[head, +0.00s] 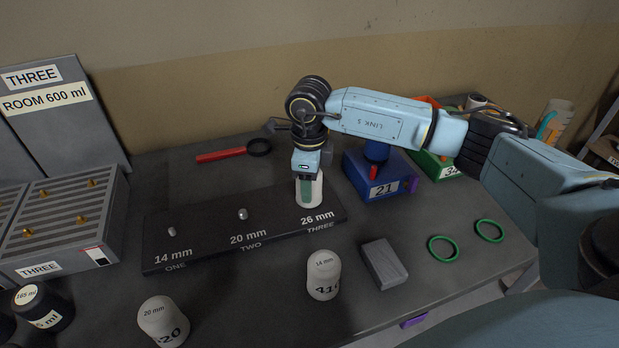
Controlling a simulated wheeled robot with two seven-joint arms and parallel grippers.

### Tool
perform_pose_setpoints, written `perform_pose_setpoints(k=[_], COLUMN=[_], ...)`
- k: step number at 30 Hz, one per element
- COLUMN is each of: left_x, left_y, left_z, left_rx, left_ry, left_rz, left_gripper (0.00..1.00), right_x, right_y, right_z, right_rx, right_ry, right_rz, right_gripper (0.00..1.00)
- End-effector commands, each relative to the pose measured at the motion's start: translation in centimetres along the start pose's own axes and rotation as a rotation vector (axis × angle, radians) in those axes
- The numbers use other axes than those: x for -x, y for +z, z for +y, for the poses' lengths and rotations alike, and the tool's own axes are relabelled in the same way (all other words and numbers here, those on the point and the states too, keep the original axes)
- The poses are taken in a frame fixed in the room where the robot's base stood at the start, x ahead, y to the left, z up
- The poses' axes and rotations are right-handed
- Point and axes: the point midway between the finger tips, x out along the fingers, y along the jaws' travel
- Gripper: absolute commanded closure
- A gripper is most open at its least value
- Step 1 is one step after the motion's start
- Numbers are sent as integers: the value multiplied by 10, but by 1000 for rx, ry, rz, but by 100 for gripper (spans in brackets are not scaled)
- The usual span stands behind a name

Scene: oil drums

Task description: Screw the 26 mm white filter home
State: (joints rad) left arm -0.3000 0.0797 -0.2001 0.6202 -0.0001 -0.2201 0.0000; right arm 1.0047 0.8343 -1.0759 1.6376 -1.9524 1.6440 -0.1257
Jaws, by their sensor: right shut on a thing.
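The white 26 mm filter (309,199) stands upright at the 26 mm place, marked THREE, on the dark mounting bar (200,246). My right gripper (307,178) points down over it and is shut on its upper part. The gripper hides the filter's top, and the filter hides the stud under it, so I cannot tell how far down it sits. The 14 mm stud (172,231) and the 20 mm stud (242,214) on the bar are bare. My left gripper is not in view.
A 14 mm filter (323,275), a 20 mm filter (163,321) and a grey block (384,264) stand in front of the bar. Green rings (443,249) lie right. A red-handled tool (222,155) lies behind.

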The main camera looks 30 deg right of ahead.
Motion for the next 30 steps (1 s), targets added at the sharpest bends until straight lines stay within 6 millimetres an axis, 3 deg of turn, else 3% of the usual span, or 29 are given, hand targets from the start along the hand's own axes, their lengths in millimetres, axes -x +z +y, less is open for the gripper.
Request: perform_pose_setpoints(k=[8, 21, 30], left_x=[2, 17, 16], left_y=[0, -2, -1], left_z=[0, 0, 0], left_rx=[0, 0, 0], left_ry=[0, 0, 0], left_rz=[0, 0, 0], left_gripper=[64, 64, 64], right_x=[0, -1, -2], right_y=[0, 0, 0], right_z=[0, 1, 1], right_rx=[-42, -534, -549], right_ry=[1, 2, 1], right_rz=[3, 12, 12], right_gripper=[78, 78, 78])
